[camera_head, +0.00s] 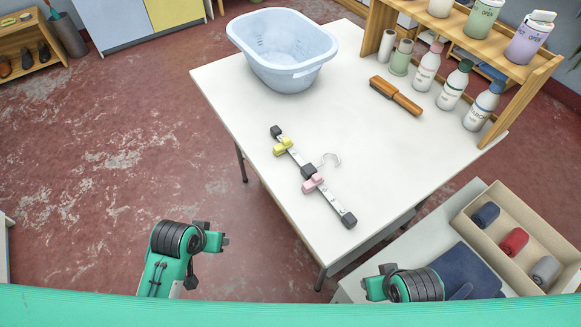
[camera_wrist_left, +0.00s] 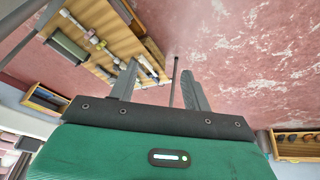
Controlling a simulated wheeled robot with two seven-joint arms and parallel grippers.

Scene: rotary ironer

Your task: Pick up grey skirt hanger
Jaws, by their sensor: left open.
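The grey skirt hanger (camera_head: 308,171) lies flat on the white table (camera_head: 232,95), slanting from upper left to lower right. It has black ends, a black centre block, a yellow clip, a pink clip and a small pale hook pointing right. My left gripper (camera_wrist_left: 157,68) shows in the left wrist view with its two fingers spread and nothing between them. In the head view my left arm is at the lower left, off the table and apart from the hanger.
A pale blue basin (camera_head: 283,50) stands at the table's back left. A brown-handled brush (camera_head: 396,96), several bottles (camera_head: 427,67) and a wooden shelf (camera_head: 540,77) occupy the right. A beige box (camera_head: 461,222) of rolled cloths and a blue folded cloth (camera_head: 455,272) sit at lower right. Table space around the hanger is clear.

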